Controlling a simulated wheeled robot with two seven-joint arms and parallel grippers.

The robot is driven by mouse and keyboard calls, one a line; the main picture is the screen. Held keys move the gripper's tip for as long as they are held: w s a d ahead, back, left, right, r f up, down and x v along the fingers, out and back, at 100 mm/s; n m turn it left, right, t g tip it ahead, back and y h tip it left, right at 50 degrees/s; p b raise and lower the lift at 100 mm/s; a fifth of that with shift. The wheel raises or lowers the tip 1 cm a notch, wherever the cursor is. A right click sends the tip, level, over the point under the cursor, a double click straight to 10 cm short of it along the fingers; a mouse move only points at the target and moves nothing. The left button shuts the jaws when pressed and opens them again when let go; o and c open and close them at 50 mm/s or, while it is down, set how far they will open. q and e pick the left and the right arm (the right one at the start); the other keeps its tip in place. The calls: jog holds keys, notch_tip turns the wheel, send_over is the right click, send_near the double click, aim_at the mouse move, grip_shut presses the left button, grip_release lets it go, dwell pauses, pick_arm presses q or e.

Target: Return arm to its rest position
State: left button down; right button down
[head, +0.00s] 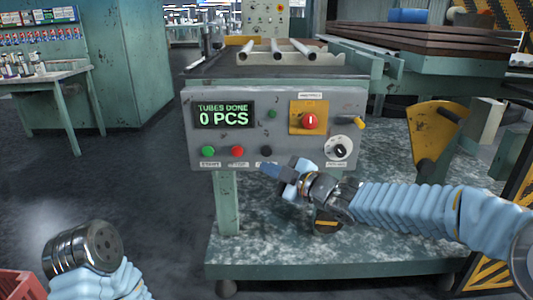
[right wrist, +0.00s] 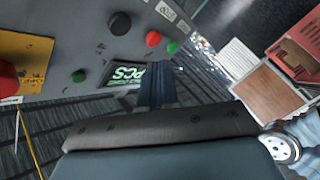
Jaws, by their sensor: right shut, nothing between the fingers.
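My right arm reaches in from the right in the head view, in a pale blue ribbed sleeve. Its gripper (head: 272,171) is in front of the lower edge of the grey control panel (head: 275,105), near the black button at the right of the lower row. Its dark blue fingers are together and empty. In the right wrist view the closed fingers (right wrist: 156,88) point toward the panel's display (right wrist: 126,76); contact with the panel cannot be told. My left arm shows only a metal joint and sleeve at the lower left; its gripper is not seen.
The panel has green (head: 208,151) and red (head: 237,151) buttons, a red knob (head: 309,121) on yellow, and a display reading "TUBES DONE 0 PCS". A green table (head: 42,82) stands left; the floor between is clear.

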jog(key=s+d+f+m+g+h+p, duration=0.25)
jog(key=f+m, duration=0.35)
jog(key=f, duration=0.8)
jog(key=s+d+f+m+g+h+p, duration=0.15)
jog(key=s+d+f+m+h, duration=0.35)
jog(key=f, duration=1)
jog(key=s+d+f+m+g+p, duration=0.1)
jog(key=s+f+m+g, duration=0.2)
jog(key=s, duration=0.7)
jog(key=s+d+f+m+g+p, duration=0.1)
jog(key=s+f+m+g, duration=0.3)
jog(key=s+f, duration=0.7)
jog(key=d+f+m+h, duration=0.1)
jog(key=m, duration=0.1)
jog(key=shift+s+f+m, duration=0.15)
jog(key=shift+s+m, duration=0.05)
jog(key=shift+m, duration=0.2)
jog(key=shift+w+d, duration=0.1)
